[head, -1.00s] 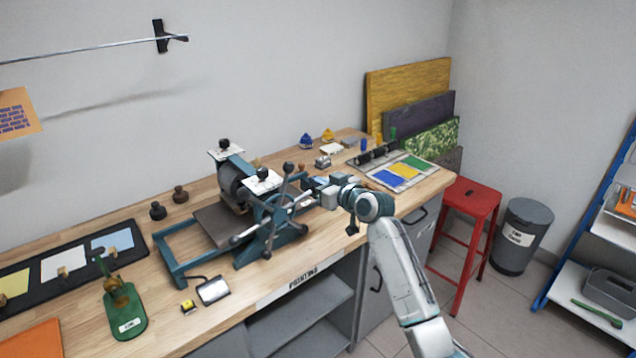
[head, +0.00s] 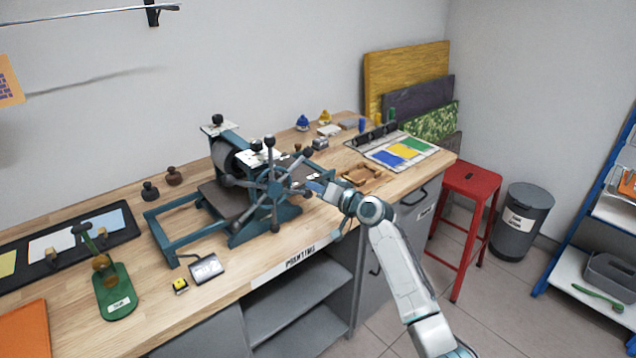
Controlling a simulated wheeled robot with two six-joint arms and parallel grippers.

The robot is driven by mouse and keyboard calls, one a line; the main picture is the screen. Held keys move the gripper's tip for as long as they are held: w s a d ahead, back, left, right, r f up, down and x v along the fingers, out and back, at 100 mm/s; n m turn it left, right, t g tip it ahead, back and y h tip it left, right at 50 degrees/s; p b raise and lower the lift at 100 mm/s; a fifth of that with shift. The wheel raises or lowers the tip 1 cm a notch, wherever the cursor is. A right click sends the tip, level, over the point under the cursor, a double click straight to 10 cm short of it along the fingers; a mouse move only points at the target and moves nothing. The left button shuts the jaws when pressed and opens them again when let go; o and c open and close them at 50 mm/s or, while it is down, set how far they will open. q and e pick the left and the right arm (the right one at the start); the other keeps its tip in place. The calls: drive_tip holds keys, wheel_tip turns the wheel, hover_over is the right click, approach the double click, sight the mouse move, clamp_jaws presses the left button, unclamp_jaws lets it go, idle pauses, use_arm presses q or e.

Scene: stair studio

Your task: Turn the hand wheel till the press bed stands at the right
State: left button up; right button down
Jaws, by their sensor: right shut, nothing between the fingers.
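The press (head: 238,160) stands on the wooden bench. Its hand wheel (head: 273,187) faces me, with several spokes ending in dark knobs. The press bed (head: 222,201) is a dark flat plate on blue rails. Much of it shows left of the roller, and a part seems to show behind the wheel at the right. My right gripper (head: 313,189) is shut and empty at the right side of the wheel, close to a spoke's knob. I cannot tell whether it touches it. My left gripper is not in view.
A wooden tray (head: 362,180) and a board with coloured sheets (head: 400,151) lie right of the press. A green tool (head: 114,290) and a silver-topped block (head: 207,268) stand in front at the left. A red stool (head: 470,182) stands past the bench's right end.

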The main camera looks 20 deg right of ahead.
drive_tip(key=f, duration=0.1)
drive_tip(key=a+f+m, duration=0.1)
drive_tip(key=f+m+b, duration=0.1)
drive_tip(key=shift+s+a, duration=0.2)
drive_tip(key=shift+s, duration=0.05)
drive_tip(key=shift+s+a+f+m+y+b, duration=0.25)
drive_tip(key=shift+a+f+m, duration=0.3)
drive_tip(key=shift+f+m, duration=0.35)
drive_tip(key=shift+s+a+f+m, duration=0.1)
drive_tip(key=shift+a+f+m, duration=0.05)
drive_tip(key=shift+a+m, duration=0.3)
drive_tip(key=shift+d, duration=0.1)
